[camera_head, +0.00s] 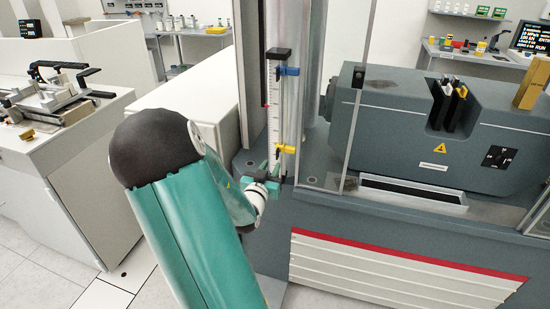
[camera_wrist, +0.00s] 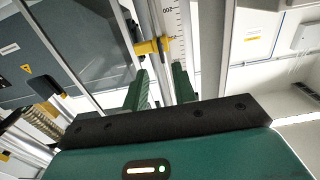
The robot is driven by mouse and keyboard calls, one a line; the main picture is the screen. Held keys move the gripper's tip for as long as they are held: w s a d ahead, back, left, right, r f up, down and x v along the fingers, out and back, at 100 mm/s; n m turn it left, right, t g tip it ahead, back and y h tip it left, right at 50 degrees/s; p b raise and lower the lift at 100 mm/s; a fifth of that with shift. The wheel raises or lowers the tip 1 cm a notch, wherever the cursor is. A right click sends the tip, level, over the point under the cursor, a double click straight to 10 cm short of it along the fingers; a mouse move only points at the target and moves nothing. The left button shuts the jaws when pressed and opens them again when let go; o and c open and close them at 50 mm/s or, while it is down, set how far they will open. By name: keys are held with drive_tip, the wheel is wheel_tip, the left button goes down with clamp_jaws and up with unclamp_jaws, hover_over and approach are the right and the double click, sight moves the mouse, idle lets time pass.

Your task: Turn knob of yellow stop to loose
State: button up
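The yellow stop (camera_head: 285,149) sits low on a vertical white scale (camera_head: 283,110) beside a clear column in the head view. In the wrist view the yellow stop (camera_wrist: 150,47) is just beyond my fingertips, with its narrower knob end pointing left. My gripper (camera_head: 274,172) is just below the yellow stop in the head view. In the wrist view my gripper (camera_wrist: 160,75) shows two green fingers spread apart with nothing held between them. The fingers look apart from the stop, but the exact gap cannot be told. The knob's setting cannot be read.
A blue stop (camera_head: 288,71) sits higher on the same scale. A clear panel (camera_head: 340,110) and a grey testing machine (camera_head: 430,130) stand to the right. A white bench with a metal fixture (camera_head: 55,95) is at left.

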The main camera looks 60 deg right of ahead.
sight(277, 155)
drive_tip(key=d, duration=0.4)
drive_tip(key=w+d, duration=0.1)
drive_tip(key=d, duration=0.1)
clamp_jaws()
